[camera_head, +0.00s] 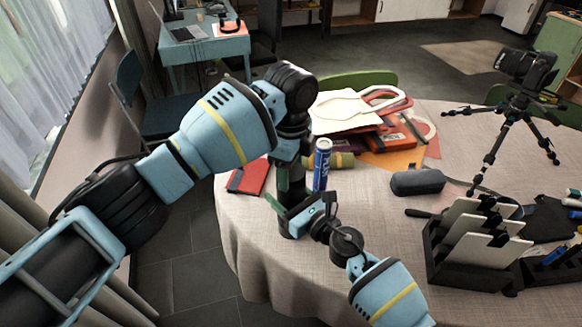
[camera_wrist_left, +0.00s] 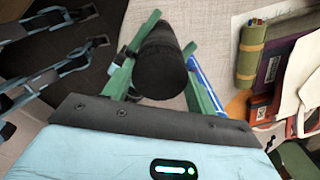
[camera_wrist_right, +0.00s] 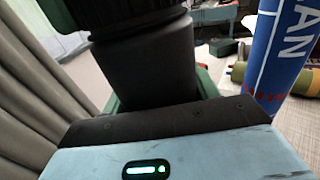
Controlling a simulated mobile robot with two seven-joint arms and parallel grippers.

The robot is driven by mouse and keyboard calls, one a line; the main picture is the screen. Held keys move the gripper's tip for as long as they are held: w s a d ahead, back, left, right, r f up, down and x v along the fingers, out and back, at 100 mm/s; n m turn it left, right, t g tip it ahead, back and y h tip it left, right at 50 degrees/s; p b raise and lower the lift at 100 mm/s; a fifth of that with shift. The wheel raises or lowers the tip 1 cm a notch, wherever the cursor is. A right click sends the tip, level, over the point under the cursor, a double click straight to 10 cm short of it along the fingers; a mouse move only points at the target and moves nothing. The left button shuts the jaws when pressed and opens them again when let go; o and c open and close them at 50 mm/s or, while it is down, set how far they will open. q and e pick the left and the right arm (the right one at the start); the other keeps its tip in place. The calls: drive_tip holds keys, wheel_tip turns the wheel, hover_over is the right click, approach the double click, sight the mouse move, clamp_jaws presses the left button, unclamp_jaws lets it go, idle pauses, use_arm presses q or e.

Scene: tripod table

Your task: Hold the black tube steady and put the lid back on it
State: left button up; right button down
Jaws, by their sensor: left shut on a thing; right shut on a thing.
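The black tube (camera_head: 292,222) stands upright near the table's front left edge. My right gripper (camera_head: 296,212) is shut around its lower part, and the tube (camera_wrist_right: 150,75) fills the middle of the right wrist view. My left gripper (camera_head: 288,172) comes from above with its green fingers shut on the black lid (camera_wrist_left: 160,65). In the right wrist view the lid (camera_wrist_right: 125,18) is the wider dark part at the tube's top, in line with it. They look touching or nearly so; I cannot tell whether the lid is fully seated.
A blue and white can (camera_head: 322,168) stands close beside the tube on the right. A red notebook (camera_head: 247,177) lies to the left. Papers and folders (camera_head: 352,112) are piled behind. A dark case (camera_head: 418,182), a rack (camera_head: 470,255) and a camera tripod (camera_head: 508,115) are further right.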

use_arm(q)
drive_tip(key=o, duration=1.1)
drive_tip(key=shift+o, duration=0.2)
drive_tip(key=shift+r, duration=0.1)
wheel_tip(320, 180, up, 12)
use_arm(e)
drive_tip(key=shift+c, duration=1.6)
unclamp_jaws()
use_arm(q)
drive_tip(key=shift+s+r+p, duration=0.1)
drive_tip(key=shift+r+p, duration=0.25)
drive_tip(key=shift+r, duration=0.5)
use_arm(e)
drive_tip(key=v, duration=0.8)
